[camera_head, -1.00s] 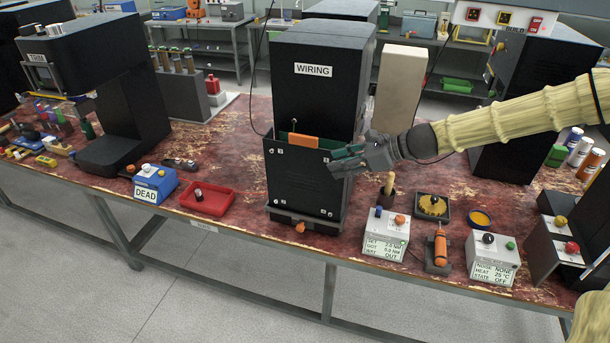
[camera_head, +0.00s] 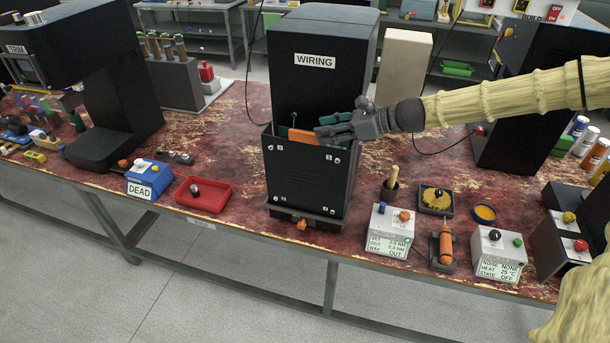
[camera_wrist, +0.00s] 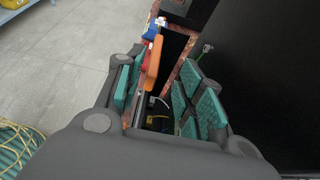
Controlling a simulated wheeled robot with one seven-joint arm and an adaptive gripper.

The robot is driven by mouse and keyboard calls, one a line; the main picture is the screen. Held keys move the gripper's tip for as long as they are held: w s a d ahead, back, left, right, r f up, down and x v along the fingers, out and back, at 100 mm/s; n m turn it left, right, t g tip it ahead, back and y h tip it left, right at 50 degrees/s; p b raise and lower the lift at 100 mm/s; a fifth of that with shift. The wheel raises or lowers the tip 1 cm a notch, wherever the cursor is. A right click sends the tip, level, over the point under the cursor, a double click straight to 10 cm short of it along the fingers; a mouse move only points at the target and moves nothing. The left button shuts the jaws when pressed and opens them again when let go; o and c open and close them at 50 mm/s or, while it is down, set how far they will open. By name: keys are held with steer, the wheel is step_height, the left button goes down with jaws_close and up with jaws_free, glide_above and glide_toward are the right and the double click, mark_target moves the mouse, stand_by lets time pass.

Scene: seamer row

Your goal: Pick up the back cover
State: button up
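The back cover (camera_head: 309,181) is a black upright panel with numbered screw spots at its corners, on the front of the black machine marked WIRING (camera_head: 318,92). An orange tab (camera_head: 303,136) stands at its top edge. My gripper (camera_head: 333,131) reaches in from the right at the height of this edge, with its green-padded fingers beside the tab. In the wrist view the gripper (camera_wrist: 160,95) is open, and the orange tab (camera_wrist: 152,63) shows in the gap between the fingers, nearer the left one. Contact cannot be told. Wires show inside the machine below.
A red tray (camera_head: 204,196) and blue box marked DEAD (camera_head: 150,178) lie left of the machine. A grey box with a display (camera_head: 389,229), orange screwdriver (camera_head: 444,245) and another display box (camera_head: 496,256) stand right. A beige block (camera_head: 404,66) stands behind.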

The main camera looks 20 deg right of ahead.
mark_target(311, 133)
steer(key=shift+w+a, duration=0.1)
steer(key=shift+a, duration=0.55)
steer(key=shift+p+x, duration=0.5)
steer(key=shift+x, duration=0.5)
steer(key=shift+p+x, duration=0.65)
steer(key=shift+x, duration=1.25)
jaws_close()
